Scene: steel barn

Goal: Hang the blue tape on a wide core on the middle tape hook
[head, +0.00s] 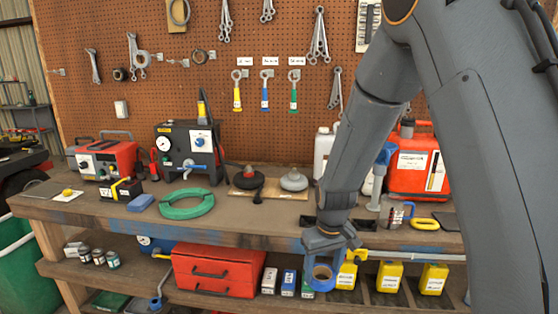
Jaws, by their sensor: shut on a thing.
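My gripper (325,246) points down in front of the bench's front edge, at the centre right of the head view. It is shut on the blue tape (312,281), a blue roll whose brown wide core shows. The roll hangs below the fingers, in front of the lower shelf. Small metal hooks stick out of the brown pegboard at the upper left, one at the far left (58,72) and one farther right (183,63). Dark rolls (120,74) hang near them. I cannot tell which hook is the middle tape hook.
The bench top (240,215) holds a green ring (187,204), a black gauge box (187,150) and a red canister (416,167). Below are a red toolbox (214,270) and several yellow bottles (389,276).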

